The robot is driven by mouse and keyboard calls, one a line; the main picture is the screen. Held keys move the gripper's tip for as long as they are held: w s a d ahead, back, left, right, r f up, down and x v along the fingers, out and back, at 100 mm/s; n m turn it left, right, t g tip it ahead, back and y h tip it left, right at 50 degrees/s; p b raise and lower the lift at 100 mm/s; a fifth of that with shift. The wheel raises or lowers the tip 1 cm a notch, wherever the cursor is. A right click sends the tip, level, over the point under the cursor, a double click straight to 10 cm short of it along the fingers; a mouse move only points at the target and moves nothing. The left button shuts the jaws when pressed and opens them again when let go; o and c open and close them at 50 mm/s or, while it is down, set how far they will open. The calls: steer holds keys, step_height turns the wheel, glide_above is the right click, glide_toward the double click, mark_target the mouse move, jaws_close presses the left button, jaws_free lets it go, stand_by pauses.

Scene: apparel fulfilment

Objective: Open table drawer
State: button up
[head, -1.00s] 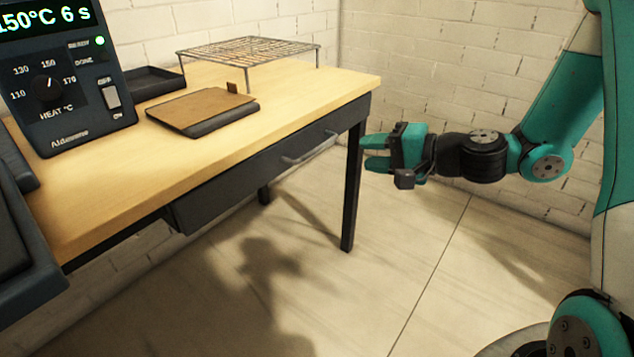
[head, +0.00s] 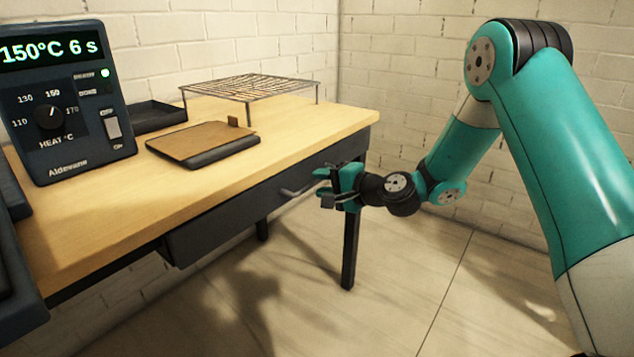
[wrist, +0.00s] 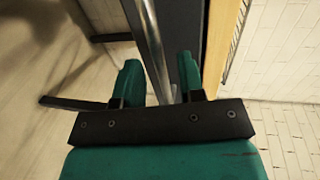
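The table drawer (head: 225,220) is a dark front under the wooden tabletop, and it looks shut. Its metal bar handle (head: 292,191) sticks out from the front, its right part hidden by my gripper in the head view. My gripper (head: 321,182) is at the handle's right end with its teal fingers pointing at it. In the wrist view, my gripper (wrist: 158,72) is open, and the silver handle (wrist: 148,40) runs lengthwise between the two fingers. The fingers look apart from the bar; whether either touches it is not clear.
The table (head: 95,215) carries a heat control box (head: 62,100), a dark tray (head: 150,117), a brown-topped flat pad (head: 203,145) and a wire rack (head: 250,88). A table leg (head: 350,250) stands below my gripper. The floor in front is clear.

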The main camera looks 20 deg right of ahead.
steer(key=shift+x, duration=1.2)
jaws_close()
